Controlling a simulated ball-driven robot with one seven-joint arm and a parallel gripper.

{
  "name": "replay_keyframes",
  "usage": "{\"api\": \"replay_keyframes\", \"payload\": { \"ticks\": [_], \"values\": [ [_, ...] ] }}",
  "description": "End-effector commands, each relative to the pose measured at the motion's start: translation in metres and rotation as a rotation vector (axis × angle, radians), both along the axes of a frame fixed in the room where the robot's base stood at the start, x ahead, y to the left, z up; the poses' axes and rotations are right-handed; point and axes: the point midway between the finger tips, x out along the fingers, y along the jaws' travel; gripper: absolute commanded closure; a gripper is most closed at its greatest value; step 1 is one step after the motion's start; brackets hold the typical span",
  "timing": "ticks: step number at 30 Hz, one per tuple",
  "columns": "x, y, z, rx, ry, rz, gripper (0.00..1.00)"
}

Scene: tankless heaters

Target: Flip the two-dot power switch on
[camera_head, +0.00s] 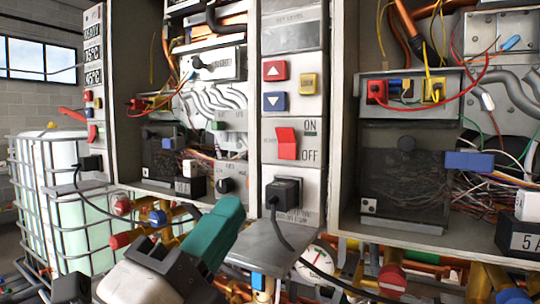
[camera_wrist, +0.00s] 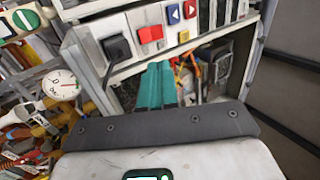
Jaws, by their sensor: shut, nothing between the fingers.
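A red rocker switch (camera_head: 286,143) with ON above OFF beside it sits on the middle heater's panel. It also shows in the wrist view (camera_wrist: 150,34). Another red switch (camera_head: 93,133) is on the panel at the far left. I cannot make out a two-dot mark on either one. My gripper (camera_head: 232,207), with teal fingers, is shut and empty. It is below and left of the middle red switch in the head view, apart from it. In the wrist view the finger tips (camera_wrist: 160,66) point toward the panel's lower edge, just below the red switch.
A black plug (camera_head: 283,193) with a cable sits under the middle switch. Red up, blue down and yellow buttons (camera_head: 308,84) are above it. Open heater boxes with loose wires (camera_head: 480,190) flank the panel. Pipes, valves and a gauge (camera_head: 318,259) crowd the space below.

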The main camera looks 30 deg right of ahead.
Motion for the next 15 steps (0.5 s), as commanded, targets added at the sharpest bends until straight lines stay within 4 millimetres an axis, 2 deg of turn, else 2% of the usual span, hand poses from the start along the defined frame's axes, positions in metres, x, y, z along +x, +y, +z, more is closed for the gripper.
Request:
{"api": "replay_keyframes", "payload": {
  "ticks": [5,15],
  "values": [
    [0.008,-0.012,0.011,0.001,0.0,-0.003,1.0],
    [0.041,-0.058,0.045,0.0,0.0,-0.004,1.0]
  ]
}}
